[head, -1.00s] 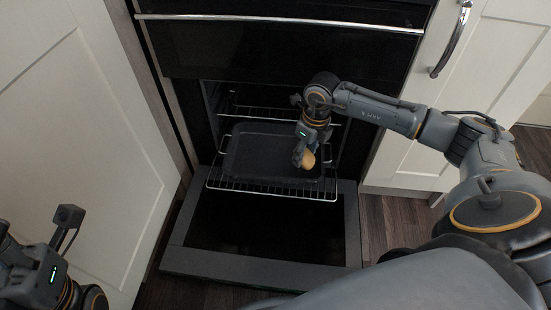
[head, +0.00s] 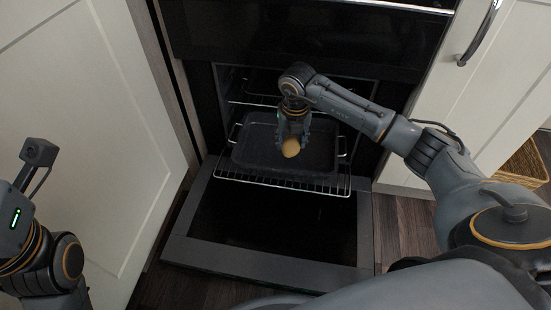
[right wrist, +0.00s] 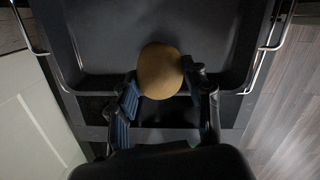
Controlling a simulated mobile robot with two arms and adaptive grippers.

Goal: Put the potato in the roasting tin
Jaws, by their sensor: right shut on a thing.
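The potato (head: 291,148) is yellow-brown and round. My right gripper (head: 291,138) is shut on it and holds it over the roasting tin (head: 255,148). In the right wrist view the potato (right wrist: 160,70) sits between the two fingertips of the right gripper (right wrist: 160,82). The dark, rectangular tin, also in the right wrist view (right wrist: 105,35), rests on the pulled-out oven rack. The gap between potato and tin is hard to judge. My left arm shows at the lower left in the head view; its gripper fingers are not visible.
The wire oven rack (head: 282,184) sticks out above the lowered oven door (head: 260,222). White cupboard fronts stand close on the left (head: 90,130) and right (head: 490,80). A wicker basket (head: 525,165) is at the far right.

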